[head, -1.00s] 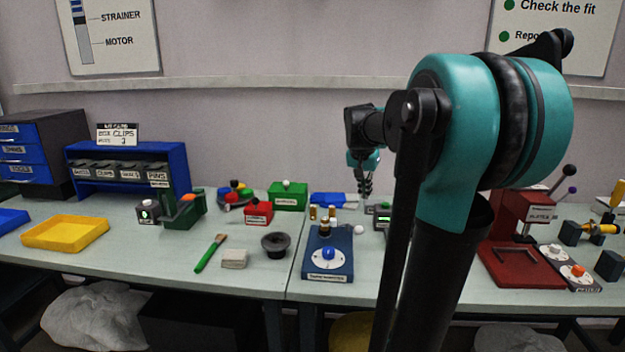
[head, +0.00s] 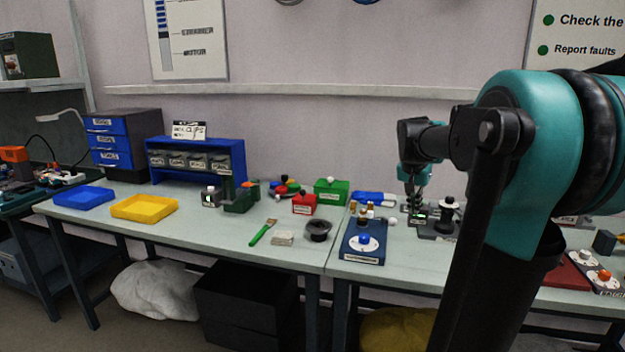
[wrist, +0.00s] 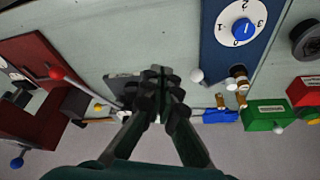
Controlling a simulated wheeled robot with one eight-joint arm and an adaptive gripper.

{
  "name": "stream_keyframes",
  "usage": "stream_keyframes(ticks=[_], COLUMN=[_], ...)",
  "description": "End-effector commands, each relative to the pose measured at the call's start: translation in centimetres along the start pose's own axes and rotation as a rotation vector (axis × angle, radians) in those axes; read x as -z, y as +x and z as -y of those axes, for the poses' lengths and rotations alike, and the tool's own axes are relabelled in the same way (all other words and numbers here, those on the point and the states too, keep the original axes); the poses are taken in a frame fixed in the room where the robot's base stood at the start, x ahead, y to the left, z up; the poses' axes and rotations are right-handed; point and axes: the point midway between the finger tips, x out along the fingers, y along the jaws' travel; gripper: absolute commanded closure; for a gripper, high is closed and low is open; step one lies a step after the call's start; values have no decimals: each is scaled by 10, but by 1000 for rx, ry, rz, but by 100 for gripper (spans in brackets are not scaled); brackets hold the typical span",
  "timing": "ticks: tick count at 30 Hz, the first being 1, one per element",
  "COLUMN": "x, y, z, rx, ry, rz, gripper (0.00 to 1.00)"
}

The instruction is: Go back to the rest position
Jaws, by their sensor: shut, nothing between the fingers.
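Behind the fingers a grey device (wrist: 122,88) is partly hidden. My arm covers the right side of the head view and hides part of the bench.
A blue dial box (head: 363,243), a black cup (head: 318,230), a green box (head: 330,191) and a red box (head: 304,204) stand near my gripper. A yellow tray (head: 144,207) and a blue tray (head: 84,197) lie left.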

Motion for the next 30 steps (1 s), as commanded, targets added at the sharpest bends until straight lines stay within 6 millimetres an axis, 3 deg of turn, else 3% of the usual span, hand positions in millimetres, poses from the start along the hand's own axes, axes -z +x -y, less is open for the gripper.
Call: stream_keyframes(ticks=[11,17,20,27,30], x=[-55,-107,-142,-257,-293], y=[29,53,68,113,125], z=[-2,-7,-12,-39,-50], rx=[43,82,108,191,218], ry=[-115,-218,-284,-498,-566], rz=[5,7,7,-4,-9], gripper=[100,100,100,100,100])
